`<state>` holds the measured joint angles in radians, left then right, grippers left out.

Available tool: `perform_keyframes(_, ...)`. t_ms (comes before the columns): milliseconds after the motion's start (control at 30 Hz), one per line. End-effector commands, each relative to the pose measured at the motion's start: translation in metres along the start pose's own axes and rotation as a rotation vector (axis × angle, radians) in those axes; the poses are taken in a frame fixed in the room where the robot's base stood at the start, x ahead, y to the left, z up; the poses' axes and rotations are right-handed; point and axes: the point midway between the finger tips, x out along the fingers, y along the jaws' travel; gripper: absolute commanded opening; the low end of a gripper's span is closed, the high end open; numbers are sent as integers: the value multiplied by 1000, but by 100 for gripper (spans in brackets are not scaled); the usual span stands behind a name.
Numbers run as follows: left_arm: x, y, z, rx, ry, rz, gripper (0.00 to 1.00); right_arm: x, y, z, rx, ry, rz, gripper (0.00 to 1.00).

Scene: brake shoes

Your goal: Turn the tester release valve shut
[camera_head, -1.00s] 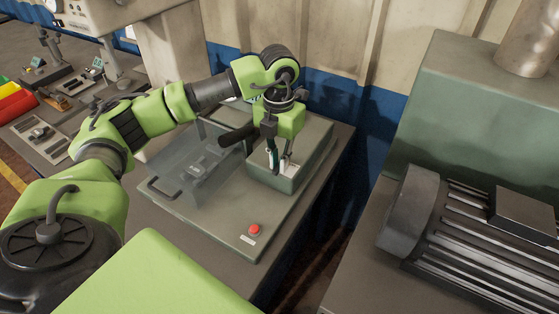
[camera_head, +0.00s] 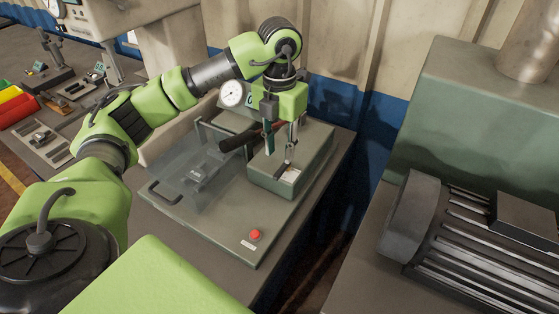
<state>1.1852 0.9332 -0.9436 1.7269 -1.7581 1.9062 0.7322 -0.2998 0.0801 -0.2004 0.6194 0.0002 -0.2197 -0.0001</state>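The tester (camera_head: 215,232) is a grey-green bench unit with a raised box (camera_head: 310,168) at its back right. A pump lever with a black grip (camera_head: 236,138) and a reddish shaft lies across the box, behind my gripper. A pale plate (camera_head: 291,177) with a small dark part is on the box top, just below the fingers. I cannot make out clearly which part is the release valve. My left gripper (camera_head: 280,153) points down over the box, its two fingers apart with nothing seen between them. My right gripper is not in view.
A round white gauge (camera_head: 232,94) stands behind the lever. A clear guard (camera_head: 190,165) with a dark handle covers the tester's left side. A red button (camera_head: 255,235) is at the front. A ribbed machine bed (camera_head: 470,225) stands at the right, across a gap.

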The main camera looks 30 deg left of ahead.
Motion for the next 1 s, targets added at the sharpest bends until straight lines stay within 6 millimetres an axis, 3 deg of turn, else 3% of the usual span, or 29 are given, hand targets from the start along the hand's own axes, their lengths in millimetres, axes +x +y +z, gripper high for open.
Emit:
perform_keyframes(100,-26,-1,1,1,-4,-1,28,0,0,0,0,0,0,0)
perform_keyframes(300,-54,1,1,0,-2,1,28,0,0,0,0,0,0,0)
perform_keyframes(1000,-60,0,0,0,1,0,28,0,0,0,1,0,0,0)
